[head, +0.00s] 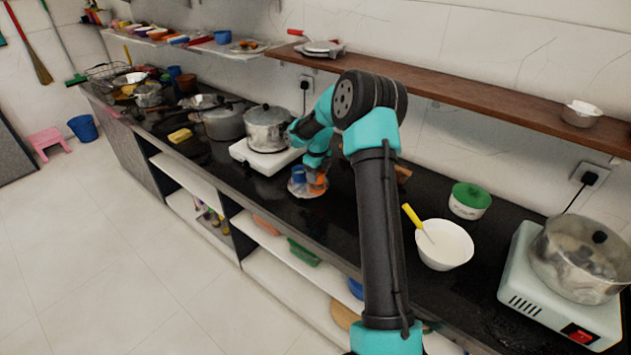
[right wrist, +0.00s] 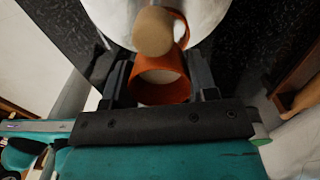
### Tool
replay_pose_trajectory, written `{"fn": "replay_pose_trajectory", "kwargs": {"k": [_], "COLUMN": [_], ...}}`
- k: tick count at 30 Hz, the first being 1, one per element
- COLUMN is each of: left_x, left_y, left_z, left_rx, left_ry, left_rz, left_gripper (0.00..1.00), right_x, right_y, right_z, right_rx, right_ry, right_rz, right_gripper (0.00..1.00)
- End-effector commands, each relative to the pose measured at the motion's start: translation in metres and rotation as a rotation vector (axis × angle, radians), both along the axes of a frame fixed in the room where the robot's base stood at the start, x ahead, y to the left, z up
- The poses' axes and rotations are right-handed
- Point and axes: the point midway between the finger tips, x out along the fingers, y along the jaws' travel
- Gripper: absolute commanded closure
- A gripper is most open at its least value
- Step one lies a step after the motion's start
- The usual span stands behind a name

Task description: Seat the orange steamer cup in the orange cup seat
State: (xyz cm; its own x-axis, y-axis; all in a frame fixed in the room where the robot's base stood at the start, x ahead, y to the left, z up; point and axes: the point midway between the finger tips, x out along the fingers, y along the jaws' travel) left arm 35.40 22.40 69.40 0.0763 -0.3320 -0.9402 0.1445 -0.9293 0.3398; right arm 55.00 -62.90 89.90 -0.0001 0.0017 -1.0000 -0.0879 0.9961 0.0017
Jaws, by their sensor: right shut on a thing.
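My right gripper (head: 317,172) reaches down over the counter in the head view. It is shut on the orange steamer cup (head: 318,187), which also shows between the fingers in the right wrist view (right wrist: 160,90). A pale round plate or tray (head: 305,192) lies below, with a blue cup (head: 299,174) beside the orange cup. In the right wrist view, a tan disc (right wrist: 153,31) and a curved orange edge (right wrist: 184,28) show just beyond the held cup, over a white surface. I cannot tell whether that orange edge is the cup seat. My left gripper is not in view.
A pot on a white cooker (head: 268,128) stands left of my gripper. A wooden shelf (head: 470,85) hangs above.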

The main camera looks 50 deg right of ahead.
Motion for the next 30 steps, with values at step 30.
{"fn": "replay_pose_trajectory", "kwargs": {"k": [30], "left_x": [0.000], "left_y": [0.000], "left_z": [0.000], "left_rx": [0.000], "left_ry": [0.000], "left_rz": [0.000], "left_gripper": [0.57], "right_x": [0.005], "right_y": [-0.004], "right_z": [-0.039], "right_rx": [0.000], "right_ry": [0.000], "right_rz": [0.002], "right_gripper": [0.70]}}
